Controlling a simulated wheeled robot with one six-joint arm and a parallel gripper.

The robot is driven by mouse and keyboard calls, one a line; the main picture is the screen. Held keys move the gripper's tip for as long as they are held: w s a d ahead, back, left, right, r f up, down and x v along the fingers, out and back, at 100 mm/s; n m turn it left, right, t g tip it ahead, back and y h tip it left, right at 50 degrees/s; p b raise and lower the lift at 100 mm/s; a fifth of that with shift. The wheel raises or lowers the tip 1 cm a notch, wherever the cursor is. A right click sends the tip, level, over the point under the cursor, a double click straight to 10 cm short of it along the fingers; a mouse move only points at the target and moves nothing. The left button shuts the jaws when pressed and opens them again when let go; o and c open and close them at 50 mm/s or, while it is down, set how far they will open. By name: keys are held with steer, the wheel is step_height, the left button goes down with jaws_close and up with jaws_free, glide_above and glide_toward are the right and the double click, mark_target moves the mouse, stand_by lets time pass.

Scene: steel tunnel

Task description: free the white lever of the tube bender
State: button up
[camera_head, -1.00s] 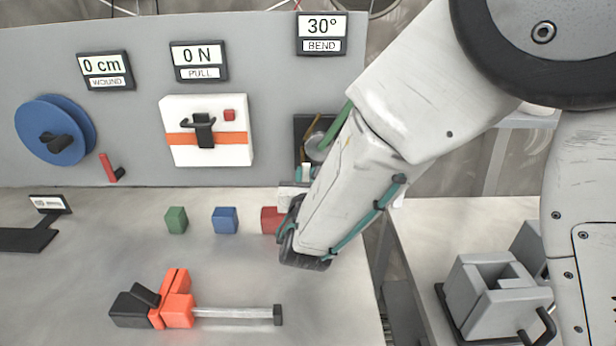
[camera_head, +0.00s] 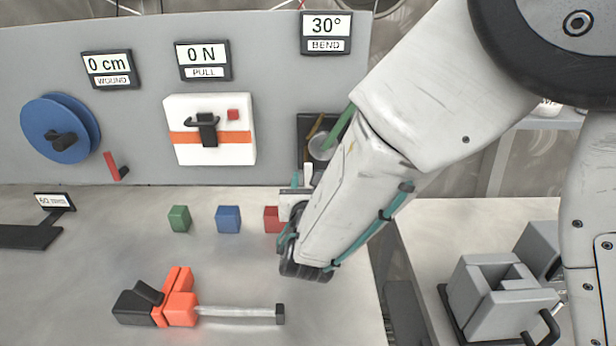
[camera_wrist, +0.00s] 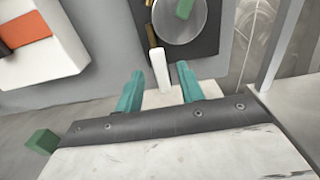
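The tube bender (camera_wrist: 180,20) is on the grey panel under a display (camera_head: 326,32) reading 30° BEND. It has a dark plate, a round grey disc and a green tube piece. Its white lever (camera_wrist: 160,70) stands upright below the disc in the wrist view; its top also shows in the head view (camera_head: 308,174). My gripper (camera_wrist: 160,80) is open, with one teal finger on each side of the lever in the picture and a gap on both sides. I cannot tell how deep the lever sits between the fingers. My forearm hides much of the bender in the head view.
A white box with an orange stripe (camera_head: 187,150) is on the panel left of the bender. Green (camera_head: 179,218), blue (camera_head: 228,219) and red (camera_head: 272,219) blocks stand on the bench. An orange and black tool (camera_head: 178,300) lies in front. A grey fixture (camera_head: 490,300) stands at right.

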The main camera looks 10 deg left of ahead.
steer(key=s, duration=0.2)
steer(key=s+d, duration=0.1)
steer(key=s, duration=0.2)
steer(key=shift+s, duration=0.25)
